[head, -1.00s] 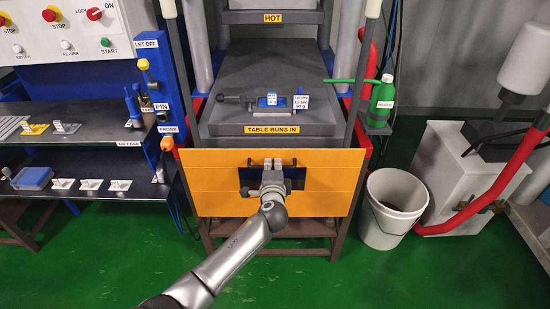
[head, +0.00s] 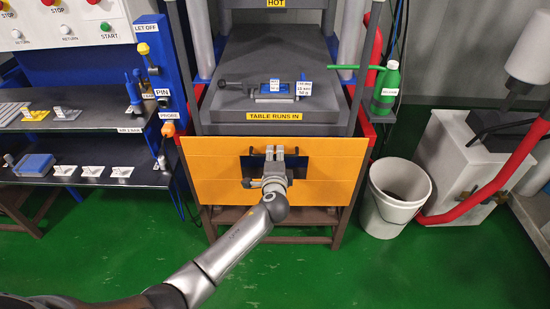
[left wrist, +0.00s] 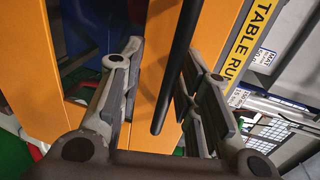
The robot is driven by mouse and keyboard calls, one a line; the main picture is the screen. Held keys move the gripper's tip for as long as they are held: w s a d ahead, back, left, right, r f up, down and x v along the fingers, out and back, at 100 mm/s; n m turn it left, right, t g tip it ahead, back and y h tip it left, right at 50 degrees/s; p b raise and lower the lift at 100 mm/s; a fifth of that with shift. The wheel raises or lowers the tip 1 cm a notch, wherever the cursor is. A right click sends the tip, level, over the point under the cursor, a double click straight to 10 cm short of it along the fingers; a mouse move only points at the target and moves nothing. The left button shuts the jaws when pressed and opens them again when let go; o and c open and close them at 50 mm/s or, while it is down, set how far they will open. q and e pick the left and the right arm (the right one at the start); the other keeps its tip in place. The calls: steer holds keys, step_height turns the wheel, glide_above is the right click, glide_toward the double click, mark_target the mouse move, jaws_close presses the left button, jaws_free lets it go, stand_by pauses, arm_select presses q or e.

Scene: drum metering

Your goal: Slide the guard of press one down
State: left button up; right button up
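The guard of the press is an orange panel (head: 325,184) across the press front, below the TABLE RUNS IN label (head: 274,115). It has a dark opening in its upper middle. A dark handle bar (head: 246,183) shows beside my left gripper (head: 274,152), which is at the middle of the guard. In the left wrist view the bar (left wrist: 177,75) lies between the two fingers, with its near end free. The fingers are apart, with gaps beside the bar. The orange guard (left wrist: 225,35) is behind them. My right gripper is out of view.
A grey table (head: 280,65) with a small labelled mould (head: 272,88) is above the guard. A white bucket (head: 392,205) stands at right. A blue post (head: 163,85) and shelves with small parts (head: 92,171) are at left. Green floor in front is clear.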

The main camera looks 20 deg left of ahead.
arm_select(q)
steer(key=shift+s+r, duration=0.1)
steer(key=v, duration=1.1)
steer(key=shift+s+d, duration=0.2)
steer(key=shift+s, duration=0.15)
steer(key=s+a+f+n+g+h+p, duration=0.1)
steer(key=s+f+g, duration=0.3)
steer(key=f, duration=0.7)
steer(key=s+a+f+n+g+h+p, duration=0.1)
steer(key=s+f+n, duration=0.1)
steer(key=s+f, duration=0.7)
steer(key=s+a+f+n+g+h+p, duration=0.1)
steer(key=s+f+g, duration=0.2)
steer(key=f, duration=1)
steer(key=s+a+f+n+g, duration=0.1)
steer(key=s+f, duration=0.3)
steer(key=s, duration=0.7)
steer(key=s+a+f+n+g+p, duration=0.1)
steer(key=s+a+f+n+g, duration=0.1)
steer(key=s, duration=0.9)
steer(key=s+a+f+n+g+h, duration=0.1)
steer(key=s+f+n+g, duration=0.2)
steer(key=s+f+n, duration=0.2)
steer(key=s+f, duration=0.3)
steer(key=s, duration=0.3)
steer(key=shift+s+a+p, duration=0.2)
steer(key=shift+s+p, duration=0.1)
